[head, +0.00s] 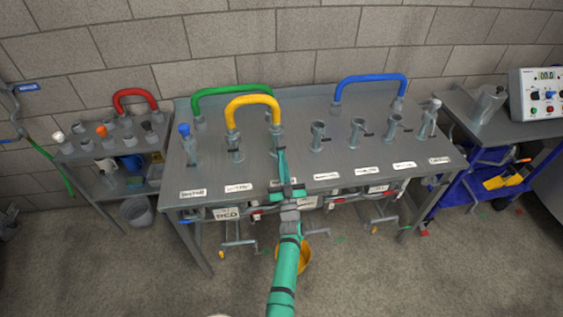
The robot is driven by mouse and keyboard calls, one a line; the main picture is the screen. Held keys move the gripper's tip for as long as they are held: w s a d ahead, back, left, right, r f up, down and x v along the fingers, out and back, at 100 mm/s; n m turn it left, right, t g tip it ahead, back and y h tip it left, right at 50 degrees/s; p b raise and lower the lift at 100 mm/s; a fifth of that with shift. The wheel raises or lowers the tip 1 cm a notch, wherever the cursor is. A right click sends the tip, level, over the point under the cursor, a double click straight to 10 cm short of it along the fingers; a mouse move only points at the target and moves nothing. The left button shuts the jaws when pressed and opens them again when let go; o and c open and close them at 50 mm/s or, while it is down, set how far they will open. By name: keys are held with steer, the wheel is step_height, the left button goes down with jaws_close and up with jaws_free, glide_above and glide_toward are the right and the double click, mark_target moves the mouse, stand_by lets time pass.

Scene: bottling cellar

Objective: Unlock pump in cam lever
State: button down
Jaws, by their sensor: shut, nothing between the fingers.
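My gripper (281,158) reaches over the grey bench from the front, its fingers shut with nothing between them. Its tip is at or just in front of the fitting (277,130) where the yellow hose (252,99) comes down. I cannot tell whether it touches that fitting's lever. The yellow hose's other end sits on a fitting (235,148) to the left. Several upright fittings stand along the bench, with small dark levers at their sides. The label in front of my gripper is partly covered, and label text is too small to read, so I cannot tell which fitting is pump in.
A green hose (230,90) arches behind the yellow one. A blue hose (371,79) arches at the back right. The bench (345,165) has open fittings (318,135) right of my gripper. A small left table holds a red hose (135,95); a blue cart (470,193) stands right.

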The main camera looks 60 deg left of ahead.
steer(key=shift+r, duration=0.1)
step_height(320, 180, up, 2)
steer(key=shift+r, duration=0.1)
stand_by(0.3)
steer(key=d+r+v, duration=0.1)
steer(key=r+v, duration=0.1)
steer(key=v, duration=1.2)
steer(key=shift+s, duration=0.25)
steer(key=shift+d, duration=0.1)
